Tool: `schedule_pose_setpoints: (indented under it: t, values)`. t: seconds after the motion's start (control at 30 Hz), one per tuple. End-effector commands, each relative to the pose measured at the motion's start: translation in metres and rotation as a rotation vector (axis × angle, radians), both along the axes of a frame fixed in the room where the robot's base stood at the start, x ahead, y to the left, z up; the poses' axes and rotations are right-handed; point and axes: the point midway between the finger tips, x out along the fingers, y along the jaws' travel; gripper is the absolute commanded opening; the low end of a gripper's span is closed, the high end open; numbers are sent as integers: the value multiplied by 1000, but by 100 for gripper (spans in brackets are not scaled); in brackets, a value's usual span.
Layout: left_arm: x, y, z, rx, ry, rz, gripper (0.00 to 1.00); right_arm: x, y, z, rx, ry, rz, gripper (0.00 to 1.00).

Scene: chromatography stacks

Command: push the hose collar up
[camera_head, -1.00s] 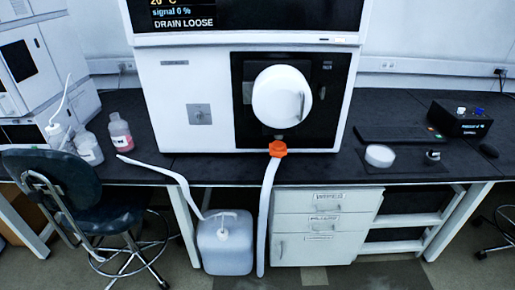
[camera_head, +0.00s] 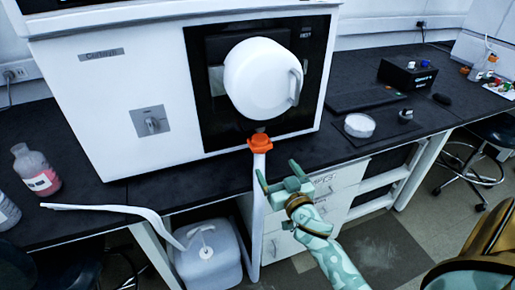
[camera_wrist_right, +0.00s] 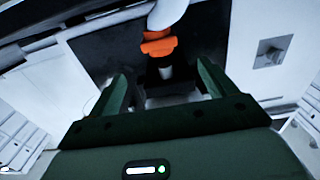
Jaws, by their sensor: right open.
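The orange hose collar (camera_head: 260,142) sits under the round white door (camera_head: 262,80) of the white instrument, at the top of a white hose (camera_head: 257,190) that hangs down past the bench edge. My right gripper (camera_head: 278,174) is open and empty, just below and to the right of the collar in the head view. In the right wrist view the collar (camera_wrist_right: 158,46) shows ahead of and between the two open fingers (camera_wrist_right: 162,82), apart from them. Below the collar a dark piece and a short white length of hose show. My left gripper is not in view.
A white jug (camera_head: 207,255) stands on the floor under the bench, with a second loose white hose (camera_head: 120,211) on the bench. White drawers (camera_head: 310,205) are behind my right gripper. A bottle of pink liquid (camera_head: 38,172) stands at left.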

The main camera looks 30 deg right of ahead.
Motion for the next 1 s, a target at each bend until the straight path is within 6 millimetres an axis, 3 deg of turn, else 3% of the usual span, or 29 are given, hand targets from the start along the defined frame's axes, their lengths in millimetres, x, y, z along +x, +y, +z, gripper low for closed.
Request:
schedule_pose_setpoints:
  t: [0.2,0.4,0.6,0.87,1.0]
  values:
    - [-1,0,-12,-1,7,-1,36,57,-13,-2,-4,0,1,84]
    - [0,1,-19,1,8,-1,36,93,-22,-3,-2,3,0,84]
    - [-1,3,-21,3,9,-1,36,108,-26,-2,-1,3,0,84]
    - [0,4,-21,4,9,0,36,110,-26,-1,0,2,0,84]
    - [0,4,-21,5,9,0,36,110,-26,-1,0,2,0,50]
